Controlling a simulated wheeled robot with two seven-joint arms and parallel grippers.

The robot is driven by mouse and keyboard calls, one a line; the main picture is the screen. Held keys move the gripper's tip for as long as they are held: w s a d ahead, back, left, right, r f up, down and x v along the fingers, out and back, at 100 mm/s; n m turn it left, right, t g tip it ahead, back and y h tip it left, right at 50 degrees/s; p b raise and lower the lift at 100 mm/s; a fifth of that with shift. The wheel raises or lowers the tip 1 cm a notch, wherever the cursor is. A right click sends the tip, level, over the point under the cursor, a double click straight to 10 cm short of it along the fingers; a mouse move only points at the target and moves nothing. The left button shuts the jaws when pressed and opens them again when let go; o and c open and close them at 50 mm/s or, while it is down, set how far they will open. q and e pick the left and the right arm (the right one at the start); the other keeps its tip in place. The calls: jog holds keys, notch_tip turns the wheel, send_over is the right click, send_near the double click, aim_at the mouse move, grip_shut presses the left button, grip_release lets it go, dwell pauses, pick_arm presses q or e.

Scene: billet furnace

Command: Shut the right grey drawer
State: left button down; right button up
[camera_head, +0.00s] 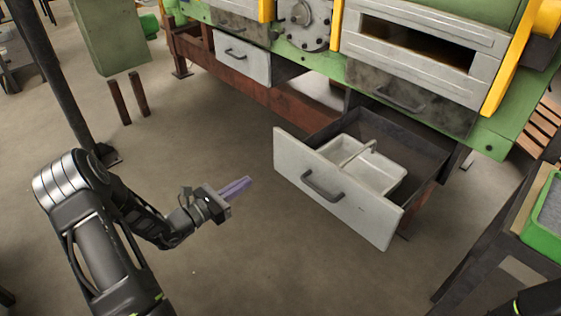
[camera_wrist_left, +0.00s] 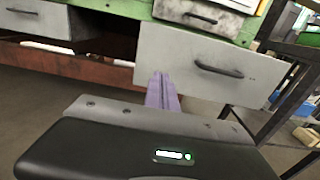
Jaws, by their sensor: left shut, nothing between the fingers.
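The right grey drawer (camera_head: 335,190) stands pulled out below the furnace, with a dark handle (camera_head: 322,187) on its pale front. The right gripper does not show.
A dark table with a green-rimmed tray (camera_head: 545,228) stands at the right. A dark post (camera_head: 62,85) and two short brown posts (camera_head: 130,100) stand at left. The floor before the drawer is clear.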

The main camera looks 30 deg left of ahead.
aim_at(287, 157)
pick_arm(q)
jog(key=x, duration=1.4)
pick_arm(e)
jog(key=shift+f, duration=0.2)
